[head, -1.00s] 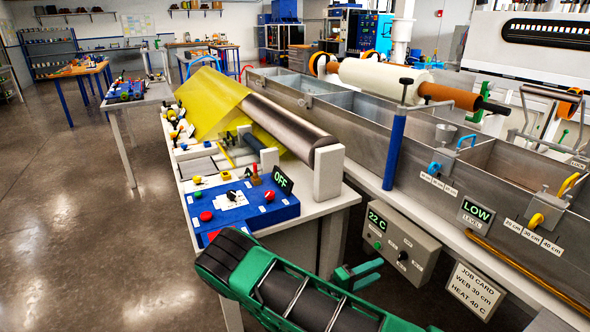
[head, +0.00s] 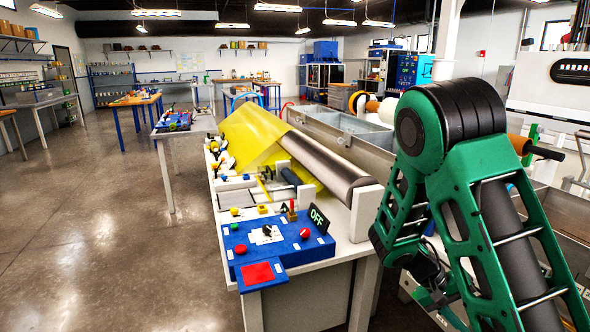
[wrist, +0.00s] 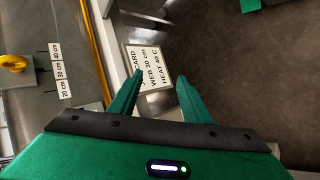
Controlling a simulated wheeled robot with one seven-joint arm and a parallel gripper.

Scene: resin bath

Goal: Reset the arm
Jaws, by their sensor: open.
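My green arm is folded up at the right of the head view, its elbow high in front of the resin bath. My gripper (wrist: 154,90) shows in the wrist view with its two green fingers apart and nothing between them. Past the fingertips is the white job card (wrist: 150,66), which reads web 30 cm and heat 40 C. The fingers overlap part of the card in the picture; I cannot tell how far off it is. In the head view the gripper is not clearly visible low behind the arm links.
The metal bath (head: 345,135) is partly hidden by my arm. A bench carries a blue control box (head: 275,240) with an OFF display (head: 318,218), a dark roller (head: 325,160) and yellow web (head: 257,135). In the wrist view a yellow knob (wrist: 14,64) is at left. Open floor (head: 90,220) lies left.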

